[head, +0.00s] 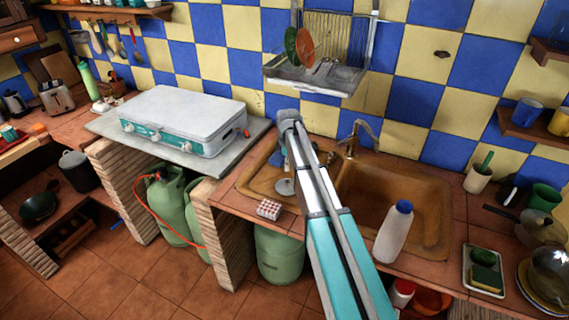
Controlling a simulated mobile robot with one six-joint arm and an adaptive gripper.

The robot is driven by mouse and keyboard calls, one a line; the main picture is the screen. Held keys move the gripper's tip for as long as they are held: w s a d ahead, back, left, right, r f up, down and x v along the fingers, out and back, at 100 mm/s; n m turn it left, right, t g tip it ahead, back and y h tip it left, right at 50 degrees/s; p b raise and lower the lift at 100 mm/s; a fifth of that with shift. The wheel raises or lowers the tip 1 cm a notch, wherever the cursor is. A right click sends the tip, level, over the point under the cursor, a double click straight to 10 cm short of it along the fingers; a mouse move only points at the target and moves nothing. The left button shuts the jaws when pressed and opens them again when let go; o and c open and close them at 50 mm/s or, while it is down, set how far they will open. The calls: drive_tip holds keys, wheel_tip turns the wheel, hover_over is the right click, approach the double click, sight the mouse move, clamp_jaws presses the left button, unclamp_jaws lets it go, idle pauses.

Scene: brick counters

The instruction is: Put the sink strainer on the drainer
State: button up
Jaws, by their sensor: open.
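A small round grey piece (285,187), which looks like the sink strainer, shows at the left part of the copper sink, beside my forearm. The wall-mounted metal dish drainer (330,83) hangs above the sink against the tiles. It holds a green plate and an orange plate, and its tray has bare room at the right. My gripper (283,160) is open, low over the left part of the sink, partly hidden behind my forearm. I cannot tell whether it touches the strainer.
The copper sink (440,215) has a brass tap (352,138) at its back. A white bottle with a blue cap (394,232) stands at the front edge. A red-and-white checked box (269,209) is left of my arm. A white gas stove (185,118) stands at the left.

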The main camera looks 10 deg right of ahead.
drive_tip(key=shift+r+p, duration=0.6)
drive_tip(key=shift+r, duration=0.3)
drive_tip(key=shift+s, duration=0.1)
drive_tip(key=s+m, duration=1.4)
drive_tip(key=s, duration=1.4)
drive_tip(key=shift+s+a, duration=0.3)
drive_tip(key=shift+a, duration=0.15)
